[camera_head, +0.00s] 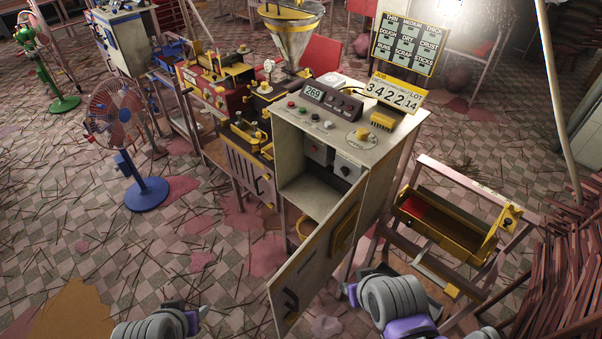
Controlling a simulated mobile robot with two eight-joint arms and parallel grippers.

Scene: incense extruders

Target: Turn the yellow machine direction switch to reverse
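The yellow machine (250,140) stands at the centre, with a metal hopper (291,40) above it and a pale control cabinet (290,205) on its right. The cabinet door (318,262) hangs open toward me. Inside the opening are two small boxes: a grey one (318,151) and a paler one (348,169) with a dark knob. Which control is the direction switch, and its setting, I cannot tell. My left gripper (190,312) is low at the bottom edge, left of the door. My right gripper (352,291) is right of the door's lower part. Both are apart from the controls; their finger openings are unclear.
The cabinet top carries a display (314,93), buttons and a yellow number sign (396,93). A yellow trough on a stand (447,222) is at right, beside piled incense sticks (565,265). A blue fan (147,193) stands left. Stick-littered floor lies open at lower left.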

